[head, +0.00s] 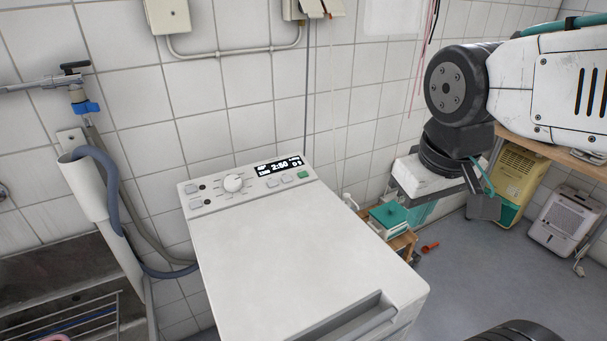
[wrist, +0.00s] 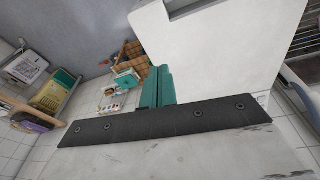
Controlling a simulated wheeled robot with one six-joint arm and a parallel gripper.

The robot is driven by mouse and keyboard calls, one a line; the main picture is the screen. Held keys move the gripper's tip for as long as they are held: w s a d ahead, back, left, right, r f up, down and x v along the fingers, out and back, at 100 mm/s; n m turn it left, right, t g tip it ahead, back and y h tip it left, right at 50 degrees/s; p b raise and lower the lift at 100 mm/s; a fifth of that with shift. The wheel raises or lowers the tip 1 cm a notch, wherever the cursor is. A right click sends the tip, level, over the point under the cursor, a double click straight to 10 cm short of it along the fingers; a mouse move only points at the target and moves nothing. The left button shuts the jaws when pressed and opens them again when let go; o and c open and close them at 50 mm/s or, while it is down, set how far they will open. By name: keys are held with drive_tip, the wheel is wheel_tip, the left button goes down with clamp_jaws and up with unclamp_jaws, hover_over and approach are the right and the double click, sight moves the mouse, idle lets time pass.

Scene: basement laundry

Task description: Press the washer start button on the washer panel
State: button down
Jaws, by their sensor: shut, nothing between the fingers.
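The white washer (head: 300,250) stands in the middle of the head view, and its pale top also shows in the wrist view (wrist: 225,50). Its panel (head: 215,200) runs along the back edge with a round dial (head: 233,183), a lit display (head: 279,166) reading 2:50 and several small buttons. A green button (head: 302,174), unlabelled at this size, sits at the panel's right end. My gripper (head: 487,207) hangs to the right of the washer, well apart from the panel. Its teal fingers (wrist: 158,87) are shut and empty. The panel is not clearly visible in the wrist view.
A sink (head: 60,285) with a grey hose and pipe is at the left. A wooden crate (head: 403,241) with a green item stands right of the washer. Space above the washer is clear.

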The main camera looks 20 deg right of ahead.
drive_tip(key=w+d+n+t+h, duration=0.2)
drive_tip(key=w+d+n+t, duration=0.15)
drive_tip(key=w, duration=1.15)
drive_tip(key=n+t+y, duration=0.6)
drive_tip(key=n+y, duration=0.1)
drive_tip(key=n, duration=0.3)
hover_over(303, 175)
drive_tip(key=s+d, duration=0.1)
drive_tip(key=s, duration=0.3)
wheel_tip(303, 175, down, 8)
drive_tip(key=shift+d, duration=0.2)
drive_tip(key=shift+s, duration=0.1)
drive_tip(key=shift+w+a+f, duration=0.1)
drive_tip(key=shift+w+f, duration=0.3)
drive_tip(key=shift+f, duration=1)
drive_tip(key=shift+w+a+f, duration=0.1)
drive_tip(key=shift+w+f, duration=0.3)
drive_tip(key=shift+f, duration=0.95)
drive_tip(key=shift+w+a+f, duration=0.1)
drive_tip(key=shift+w+f, duration=0.3)
drive_tip(key=shift+f, duration=1)
drive_tip(key=shift+f, duration=0.1)
drive_tip(key=shift+w+f, duration=0.1)
drive_tip(key=shift+f, duration=0.2)
